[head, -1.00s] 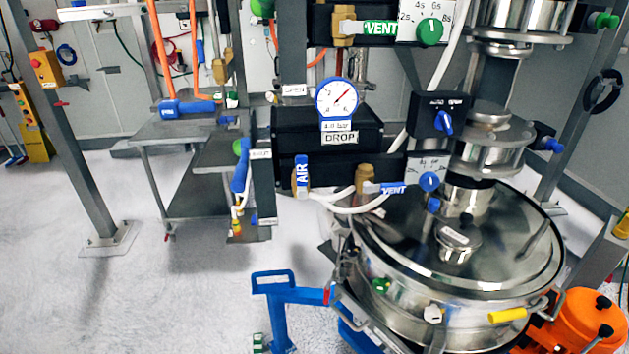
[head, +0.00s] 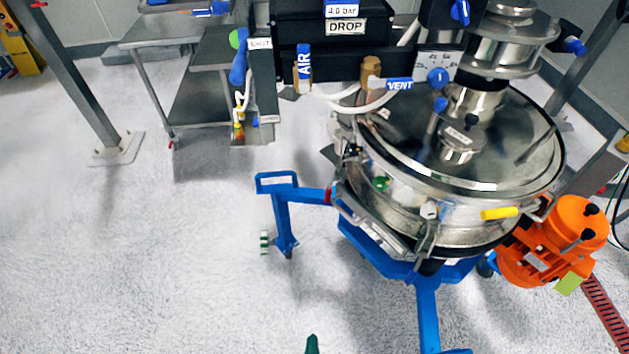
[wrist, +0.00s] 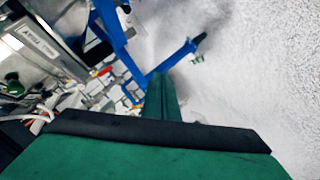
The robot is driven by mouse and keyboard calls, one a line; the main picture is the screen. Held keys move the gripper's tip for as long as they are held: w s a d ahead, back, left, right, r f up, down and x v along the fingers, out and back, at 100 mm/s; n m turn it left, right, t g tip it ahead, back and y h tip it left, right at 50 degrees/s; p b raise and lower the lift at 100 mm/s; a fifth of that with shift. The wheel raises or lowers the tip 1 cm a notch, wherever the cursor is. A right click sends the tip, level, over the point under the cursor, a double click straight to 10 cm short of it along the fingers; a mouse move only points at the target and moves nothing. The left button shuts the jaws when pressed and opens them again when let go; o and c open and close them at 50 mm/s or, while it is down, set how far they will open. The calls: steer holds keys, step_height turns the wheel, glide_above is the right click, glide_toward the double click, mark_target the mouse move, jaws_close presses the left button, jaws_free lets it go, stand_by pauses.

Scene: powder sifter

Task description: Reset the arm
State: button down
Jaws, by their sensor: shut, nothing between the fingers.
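My gripper (wrist: 163,95) shows in the wrist view as green fingers closed together with nothing between them, pointing towards the white floor and blue frame. In the head view only a small dark green tip of my gripper (head: 312,345) shows at the bottom edge, in front of the sifter and apart from it. The rest of my arm is out of the head view. The steel powder sifter (head: 400,195) stands at the right of the head view, with its lid closed.
The sifter's blue frame (head: 430,315) has a leg and foot reaching left. An orange motor (head: 545,255) hangs at its right. A steel table (head: 165,38) and a grey post (head: 75,85) stand at the back left. The floor (head: 150,270) at left is clear.

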steer(key=s+r+m+t, duration=0.1)
steer(key=s+r+m, duration=0.3)
steer(key=r, duration=0.4)
steer(key=s+r+m+t, duration=0.2)
steer(key=s+r+m, duration=0.2)
steer(key=r, duration=0.4)
steer(key=shift+d+r+m, duration=0.2)
steer(key=shift+d+m, duration=0.1)
steer(key=shift+m, duration=0.6)
